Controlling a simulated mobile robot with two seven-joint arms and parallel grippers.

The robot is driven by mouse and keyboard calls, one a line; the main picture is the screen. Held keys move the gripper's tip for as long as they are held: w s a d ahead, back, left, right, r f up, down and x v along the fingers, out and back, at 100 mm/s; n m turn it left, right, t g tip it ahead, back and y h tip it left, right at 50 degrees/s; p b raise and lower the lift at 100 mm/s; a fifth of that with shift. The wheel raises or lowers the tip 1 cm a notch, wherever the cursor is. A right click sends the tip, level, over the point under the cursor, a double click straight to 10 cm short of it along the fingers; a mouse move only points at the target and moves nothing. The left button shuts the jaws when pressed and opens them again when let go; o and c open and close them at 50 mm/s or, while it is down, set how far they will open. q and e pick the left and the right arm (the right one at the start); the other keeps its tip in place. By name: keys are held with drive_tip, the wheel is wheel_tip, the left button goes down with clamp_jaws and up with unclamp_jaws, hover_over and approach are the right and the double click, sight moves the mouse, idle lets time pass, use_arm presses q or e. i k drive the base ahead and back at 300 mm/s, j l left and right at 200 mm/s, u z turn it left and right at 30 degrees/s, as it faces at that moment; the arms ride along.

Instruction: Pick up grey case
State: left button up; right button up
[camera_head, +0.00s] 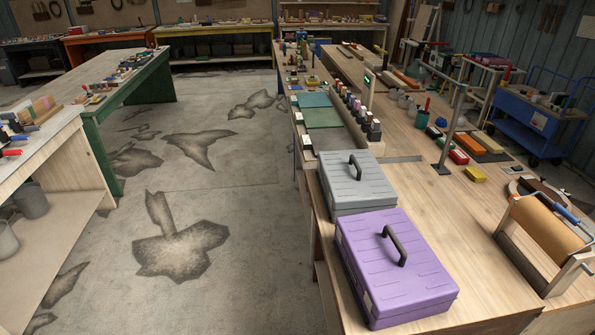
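The grey case (343,187) lies flat and closed on the near end of the long wooden workbench, close to its left edge. A dark handle (355,166) stands up on its lid. A purple case (408,284) with a similar dark handle lies right in front of it, nearer to me, and hides part of the grey case's front side. Neither of my grippers shows in the head view.
The wooden workbench (490,250) has a paper roll on a stand (548,232) at right. Behind the grey case are a row of bottles (362,112) and green mats (322,117). A lamp-like post (447,140) stands further right. The concrete floor (225,210) at left is open.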

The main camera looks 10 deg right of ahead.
sight(351, 182)
drive_tip(key=i+j, duration=0.2)
drive_tip(key=i, duration=0.25)
drive_tip(key=i+j+u, duration=0.1)
drive_tip(key=i, duration=0.4)
drive_tip(key=i+j, duration=0.2)
drive_tip(key=i, duration=0.25)
drive_tip(key=i+j+z, duration=0.15)
drive_tip(key=i+z, duration=0.2)
drive_tip(key=i+j+z, duration=0.2)
drive_tip(key=z, duration=0.2)
drive_tip(key=i+j+z, duration=0.35)
drive_tip(key=k+l, duration=0.05)
drive_tip(key=k, duration=0.05)
